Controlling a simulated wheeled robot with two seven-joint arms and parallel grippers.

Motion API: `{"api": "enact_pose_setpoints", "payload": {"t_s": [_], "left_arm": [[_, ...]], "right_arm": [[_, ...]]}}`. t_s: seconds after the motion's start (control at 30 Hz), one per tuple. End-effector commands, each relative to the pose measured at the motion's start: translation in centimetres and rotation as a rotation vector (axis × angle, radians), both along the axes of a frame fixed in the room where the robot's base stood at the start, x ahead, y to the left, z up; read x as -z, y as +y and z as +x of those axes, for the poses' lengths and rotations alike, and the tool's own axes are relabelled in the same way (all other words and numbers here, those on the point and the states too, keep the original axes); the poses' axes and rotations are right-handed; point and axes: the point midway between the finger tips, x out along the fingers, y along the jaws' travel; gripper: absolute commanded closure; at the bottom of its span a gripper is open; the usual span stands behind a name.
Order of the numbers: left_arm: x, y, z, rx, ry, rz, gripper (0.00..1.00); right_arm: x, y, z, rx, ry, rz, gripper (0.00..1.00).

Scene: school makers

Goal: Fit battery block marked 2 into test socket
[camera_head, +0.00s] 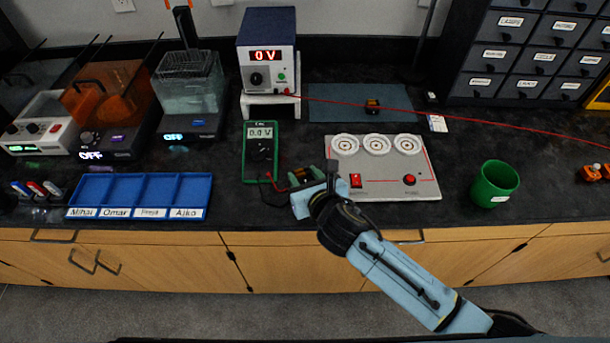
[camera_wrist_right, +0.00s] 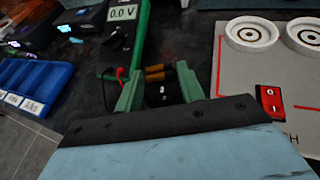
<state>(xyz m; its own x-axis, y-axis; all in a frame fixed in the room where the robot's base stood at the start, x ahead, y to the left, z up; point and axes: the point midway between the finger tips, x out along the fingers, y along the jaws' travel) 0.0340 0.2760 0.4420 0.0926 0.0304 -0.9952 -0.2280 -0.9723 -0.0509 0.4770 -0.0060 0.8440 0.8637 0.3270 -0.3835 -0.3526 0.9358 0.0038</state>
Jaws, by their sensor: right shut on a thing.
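My right gripper (camera_head: 305,176) is at the front left of the grey test panel (camera_head: 420,187). In the right wrist view its two green fingers (camera_wrist_right: 160,86) are shut on a dark block with orange-brown cylinders (camera_wrist_right: 155,74). I take this for the battery block; no number is readable on it. The panel carries three round white sockets (camera_head: 377,144), which look empty; two also show in the wrist view (camera_wrist_right: 252,33). I cannot tell which place is the test socket. The held block is beside the panel, left of its red switch (camera_head: 356,181). My left gripper is not in view.
A green multimeter (camera_head: 260,150) lies left of the panel, its leads near my gripper. A power supply (camera_head: 267,50) stands behind. A small orange-black block (camera_head: 372,106) is on the blue-grey mat (camera_head: 335,101). A green cup (camera_head: 494,184) stands right; a blue tray (camera_head: 140,190) is left.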

Motion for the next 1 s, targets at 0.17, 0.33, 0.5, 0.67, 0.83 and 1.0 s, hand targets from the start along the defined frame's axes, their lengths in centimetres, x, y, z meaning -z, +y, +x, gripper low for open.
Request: {"api": "enact_pose_setpoints", "payload": {"t_s": [0.17,0.33,0.5,0.67,0.83,1.0], "left_arm": [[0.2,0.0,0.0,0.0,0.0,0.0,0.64],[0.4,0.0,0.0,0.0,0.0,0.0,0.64],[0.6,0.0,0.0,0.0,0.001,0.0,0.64],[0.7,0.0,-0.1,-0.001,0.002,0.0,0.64],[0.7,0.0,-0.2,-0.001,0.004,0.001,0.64],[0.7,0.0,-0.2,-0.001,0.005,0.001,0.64]], "right_arm": [[0.4,0.0,0.0,0.0,-0.001,0.0,0.85],[0.7,0.0,0.0,-0.001,-0.001,0.001,0.85],[1.0,0.0,0.0,-0.001,-0.001,0.0,0.85],[1.2,0.0,0.0,-0.001,-0.001,0.0,0.55],[1.2,0.0,0.0,0.0,-0.001,-0.001,0.53],[1.2,0.0,0.0,0.0,0.0,0.0,0.53]]}}
